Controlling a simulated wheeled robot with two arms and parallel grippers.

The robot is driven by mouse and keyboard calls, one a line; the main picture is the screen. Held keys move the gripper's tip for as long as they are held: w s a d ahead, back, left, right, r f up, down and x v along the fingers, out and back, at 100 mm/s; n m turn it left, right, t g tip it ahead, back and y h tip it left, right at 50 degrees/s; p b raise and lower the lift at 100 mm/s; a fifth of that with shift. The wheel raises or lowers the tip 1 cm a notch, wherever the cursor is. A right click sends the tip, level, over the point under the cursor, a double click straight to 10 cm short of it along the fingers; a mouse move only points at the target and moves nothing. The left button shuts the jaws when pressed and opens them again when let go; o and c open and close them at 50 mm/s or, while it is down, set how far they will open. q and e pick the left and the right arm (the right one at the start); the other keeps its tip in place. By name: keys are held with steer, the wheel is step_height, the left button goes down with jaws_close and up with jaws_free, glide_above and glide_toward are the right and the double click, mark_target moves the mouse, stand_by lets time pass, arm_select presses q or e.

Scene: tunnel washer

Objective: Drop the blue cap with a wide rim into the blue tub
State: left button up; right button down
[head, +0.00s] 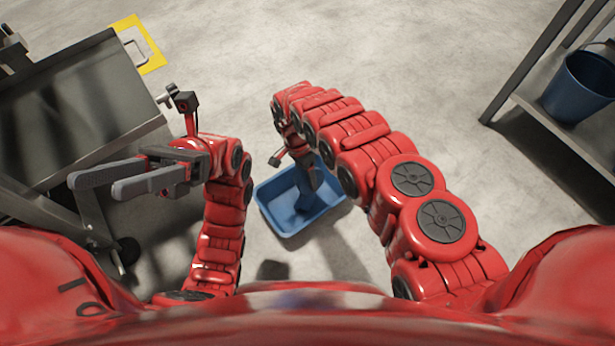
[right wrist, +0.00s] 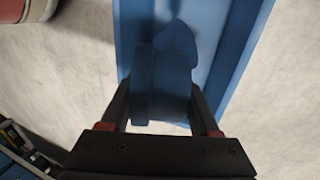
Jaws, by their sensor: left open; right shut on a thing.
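The blue cap (right wrist: 165,78) is held between the two fingers of my right gripper (right wrist: 163,104) in the right wrist view. It looks like a dark blue folded cloth shape; its rim cannot be told apart clearly. The blue tub (head: 277,212) stands on the floor in the middle of the head view, and its wall (right wrist: 238,60) shows behind the cap in the right wrist view. My right gripper points down over the tub, partly hidden by its own arm in the head view. My left gripper (head: 97,187) is open and empty at the left, away from the tub.
A grey metal machine or cart (head: 70,110) stands at the left, near my left gripper. A yellow-edged floor marking or plate (head: 150,52) lies behind it. A metal shelf (head: 545,108) with a blue bucket (head: 582,88) stands at the right.

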arm_select(q)
steer(key=shift+s+a+r+m+t+y, duration=0.2)
steer(key=shift+s+a+m+t+y, duration=0.2)
steer(key=shift+s+t+y, duration=0.2)
arm_select(e)
steer(key=shift+f, duration=0.15)
steer(key=shift+c, duration=0.2)
jaws_free()
